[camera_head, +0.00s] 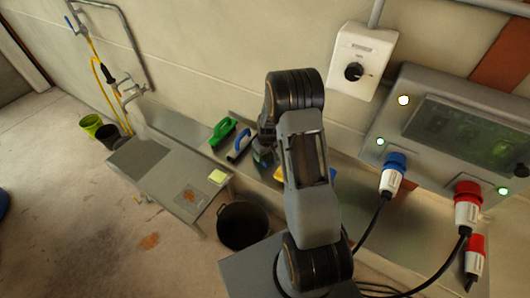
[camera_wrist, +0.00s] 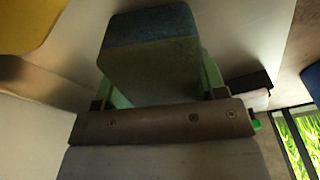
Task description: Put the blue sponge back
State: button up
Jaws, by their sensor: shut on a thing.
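The blue sponge (camera_wrist: 150,25) is a block with a blue top face and a duller green-grey near face in the wrist view. My gripper (camera_wrist: 155,72) is shut on it, with a green finger along each side. In the head view my arm stands in front of the shelf (camera_head: 353,185) and hides most of the gripper and the sponge. A small blue patch (camera_head: 332,173) shows at the arm's right edge; I cannot tell what it belongs to. A yellow item (camera_head: 279,173) shows just left of the arm on the shelf.
A green brush (camera_head: 222,132) and a blue-handled tool (camera_head: 238,147) lie on the shelf left of my arm. A metal table (camera_head: 165,175) carries a yellow block (camera_head: 218,177). A black bucket (camera_head: 243,228) stands below. Plugs and cables (camera_head: 392,175) hang at right.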

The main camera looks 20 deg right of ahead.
jog(key=o, duration=0.9)
jog(key=shift+f, duration=0.1)
jog(key=r+b, duration=0.1)
jog(key=r, duration=0.3)
jog(key=s+r, duration=0.1)
jog(key=r, duration=0.2)
jog(key=r+b, duration=0.1)
jog(key=r, duration=0.3)
jog(key=shift+s+d+r+b, duration=0.1)
jog(key=shift+s+r+b, duration=0.1)
jog(key=shift+r+b, duration=0.15)
jog(key=s+a+r+m+t, duration=0.1)
jog(key=s+a+r, duration=0.4)
jog(key=s+r, duration=0.2)
jog(key=s+a+r+m+t, duration=0.1)
jog(key=s+a+r+t, duration=0.1)
jog(key=s+a+r, duration=0.3)
jog(key=shift+s+a+r, duration=0.25)
jog(key=shift+s+r, duration=1.3)
jog(key=shift+s, duration=2.2)
